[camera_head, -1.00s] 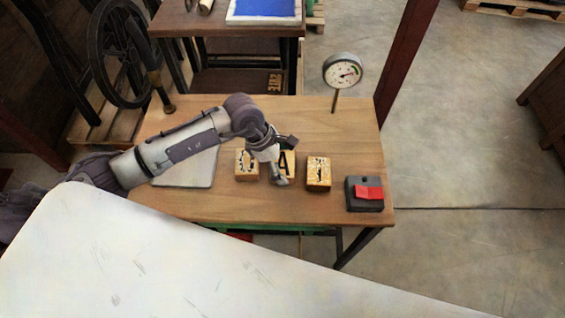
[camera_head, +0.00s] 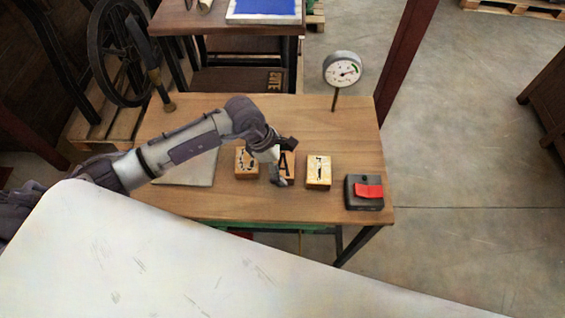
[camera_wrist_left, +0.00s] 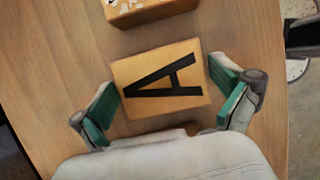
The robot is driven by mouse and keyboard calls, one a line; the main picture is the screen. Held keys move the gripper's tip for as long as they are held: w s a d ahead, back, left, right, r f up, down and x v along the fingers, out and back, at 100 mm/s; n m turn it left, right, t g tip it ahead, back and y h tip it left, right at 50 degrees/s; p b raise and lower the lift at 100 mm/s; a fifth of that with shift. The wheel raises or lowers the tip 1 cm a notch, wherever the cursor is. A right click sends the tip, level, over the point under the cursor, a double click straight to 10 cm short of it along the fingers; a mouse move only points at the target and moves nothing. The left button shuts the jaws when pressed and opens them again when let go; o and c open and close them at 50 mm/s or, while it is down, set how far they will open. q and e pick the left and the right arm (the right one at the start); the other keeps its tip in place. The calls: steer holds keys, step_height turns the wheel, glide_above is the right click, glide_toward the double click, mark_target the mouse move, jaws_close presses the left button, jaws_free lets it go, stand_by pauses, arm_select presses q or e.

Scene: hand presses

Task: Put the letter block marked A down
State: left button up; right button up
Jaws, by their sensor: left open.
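The letter block marked A (camera_head: 289,164) is a tan wooden block with a black A, standing on the wooden table between two similar blocks. The left wrist view shows its A face (camera_wrist_left: 160,82) from above. My left gripper (camera_head: 284,163) is open, with one finger on either side of this block. In the left wrist view, the green-padded fingers of the left gripper (camera_wrist_left: 163,80) show gaps to the block on both sides. The arm and fingers partly hide the block in the head view. My right gripper is not in view.
One picture block (camera_head: 246,162) stands left of the A block and another (camera_head: 318,172) right of it. A dark box with a red top (camera_head: 365,192) is at the right front. A dial gauge (camera_head: 343,70) stands at the back right. A flat grey plate (camera_head: 188,172) lies left, under my arm.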

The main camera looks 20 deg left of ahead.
arm_select(q)
steer(key=b+v, duration=0.1)
steer(key=v, duration=1.1)
